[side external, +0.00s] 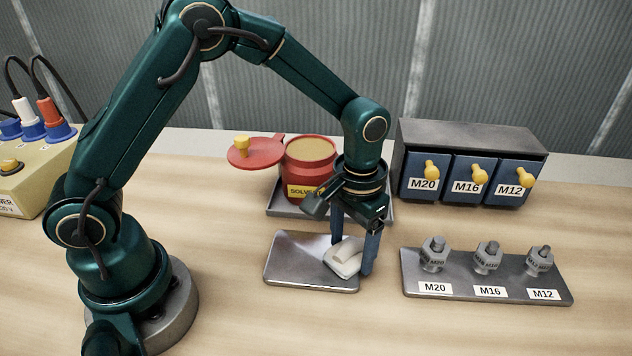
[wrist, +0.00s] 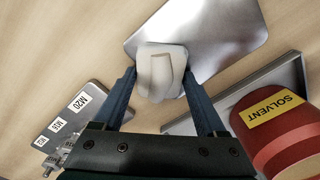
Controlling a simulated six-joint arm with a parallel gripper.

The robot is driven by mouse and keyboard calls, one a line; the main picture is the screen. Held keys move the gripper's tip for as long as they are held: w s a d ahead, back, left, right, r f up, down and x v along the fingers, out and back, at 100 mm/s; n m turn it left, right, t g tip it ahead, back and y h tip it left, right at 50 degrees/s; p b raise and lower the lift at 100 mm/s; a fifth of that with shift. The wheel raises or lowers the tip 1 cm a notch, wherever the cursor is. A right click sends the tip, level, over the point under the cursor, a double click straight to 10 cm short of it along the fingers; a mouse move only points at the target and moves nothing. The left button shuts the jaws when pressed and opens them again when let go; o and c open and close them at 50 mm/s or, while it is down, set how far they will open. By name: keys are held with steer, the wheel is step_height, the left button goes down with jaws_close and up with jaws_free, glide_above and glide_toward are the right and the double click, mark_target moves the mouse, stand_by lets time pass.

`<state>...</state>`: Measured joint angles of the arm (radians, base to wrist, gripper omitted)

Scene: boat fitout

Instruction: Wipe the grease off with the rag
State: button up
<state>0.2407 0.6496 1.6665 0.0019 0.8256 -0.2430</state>
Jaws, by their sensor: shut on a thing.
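My gripper (side external: 355,254) is shut on a white folded rag (side external: 345,258). The rag is at the right part of a bare metal plate (side external: 295,262) lying on the bench. In the wrist view the rag (wrist: 160,72) sits between my two blue fingers, over the edge of the shiny plate (wrist: 215,30). I cannot tell whether the rag presses on the plate. No clear grease patch shows on the visible part of the plate; the area under the rag is hidden.
A red solvent can (side external: 309,165) with its lid (side external: 256,152) swung aside stands in a grey tray (side external: 284,211) behind the plate. A bolt rack (side external: 487,288) lies to the right, below a drawer cabinet (side external: 470,140). A power box (side external: 35,175) is far left. Bench in front is clear.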

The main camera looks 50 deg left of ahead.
steer(key=shift+r, duration=4.1)
